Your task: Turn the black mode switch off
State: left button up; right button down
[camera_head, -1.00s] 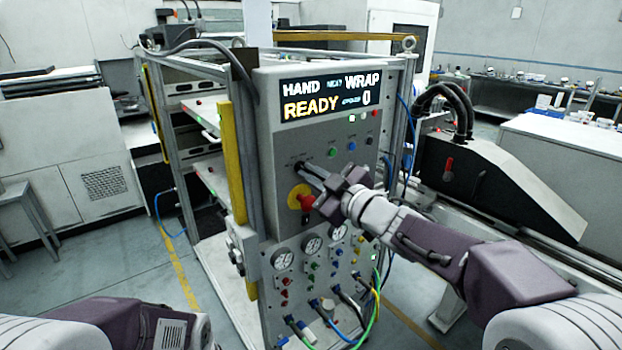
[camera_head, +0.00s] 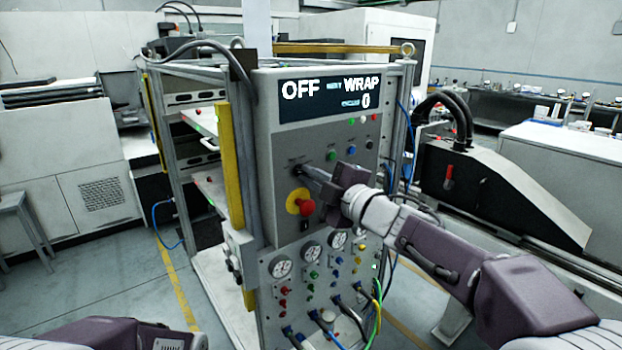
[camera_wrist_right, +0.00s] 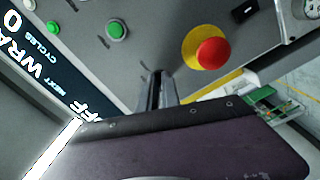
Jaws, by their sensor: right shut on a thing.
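The grey control panel (camera_head: 282,147) stands in front of me. Its display (camera_head: 325,97) reads "OFF", "WRAP" and "0". My right gripper (camera_head: 303,170) is at the upper left of the panel face, above the red emergency button. It is shut on the black mode switch, which the fingers mostly hide. In the right wrist view the gripper's fingers (camera_wrist_right: 157,92) meet the panel, and the switch between them is barely visible. Of my left side only part of the arm shows at the bottom left of the head view; its gripper is out of view.
The red emergency button (camera_head: 305,207) on a yellow ring sits just below the right gripper. Green (camera_head: 331,155) and blue buttons lie to the upper right. Gauges (camera_head: 281,266) and hoses are lower on the panel. A yellow post (camera_head: 231,150) stands at its left.

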dwell(0.4)
jog(key=c, duration=1.6)
grip_release()
jog(key=shift+o, duration=0.2)
jog(key=shift+s, duration=0.1)
jog(key=v, duration=0.9)
